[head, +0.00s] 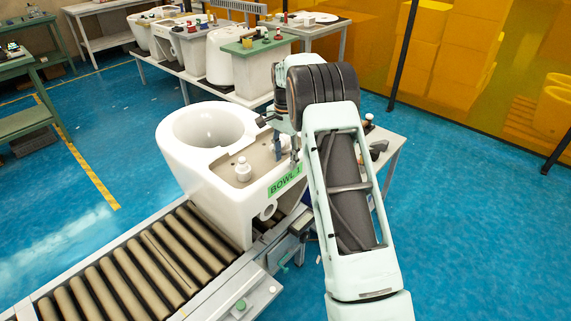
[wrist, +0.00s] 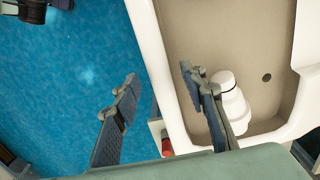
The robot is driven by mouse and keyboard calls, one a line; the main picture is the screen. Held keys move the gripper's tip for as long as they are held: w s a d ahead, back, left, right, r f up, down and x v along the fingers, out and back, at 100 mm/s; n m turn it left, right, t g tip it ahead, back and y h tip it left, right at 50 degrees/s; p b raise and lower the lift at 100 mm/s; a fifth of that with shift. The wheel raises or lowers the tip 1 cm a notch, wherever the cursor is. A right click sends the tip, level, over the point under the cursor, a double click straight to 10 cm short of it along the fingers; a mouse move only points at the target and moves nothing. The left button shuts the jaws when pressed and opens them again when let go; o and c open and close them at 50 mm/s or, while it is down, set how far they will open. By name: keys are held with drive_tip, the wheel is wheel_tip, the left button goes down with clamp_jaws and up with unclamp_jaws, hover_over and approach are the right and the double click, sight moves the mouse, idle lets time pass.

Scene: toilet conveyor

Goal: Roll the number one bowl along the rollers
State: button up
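The white toilet bowl with the green "BOWL 1" label (head: 205,178) stands upright at the far end of the rollers (head: 122,268) in the head view. Its round opening faces up, and a beige recessed deck is at its right. My gripper (head: 279,146) is at the right part of this deck, partly hidden by my arm. In the wrist view my gripper (wrist: 158,79) is open. The bowl's white rim (wrist: 150,50) shows between its two fingers, with one finger over the blue floor side and the other over the deck. I cannot tell whether either finger touches.
A white bottle-like fitting (head: 243,169) stands on the deck; it also shows beside the right finger in the wrist view (wrist: 231,101). The nearer rollers are clear. A bench (head: 207,88) with several other bowls stands behind. A small table (head: 394,146) is at the right.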

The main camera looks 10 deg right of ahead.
wheel_tip(320, 180, up, 9)
drive_tip(key=shift+r, duration=0.15)
idle(0.4)
drive_tip(key=s+d+r+b, duration=0.3)
drive_tip(key=s+d+b, duration=0.3)
drive_tip(key=s+d, duration=0.4)
drive_tip(key=s, duration=0.5)
drive_tip(key=shift+b, duration=0.35)
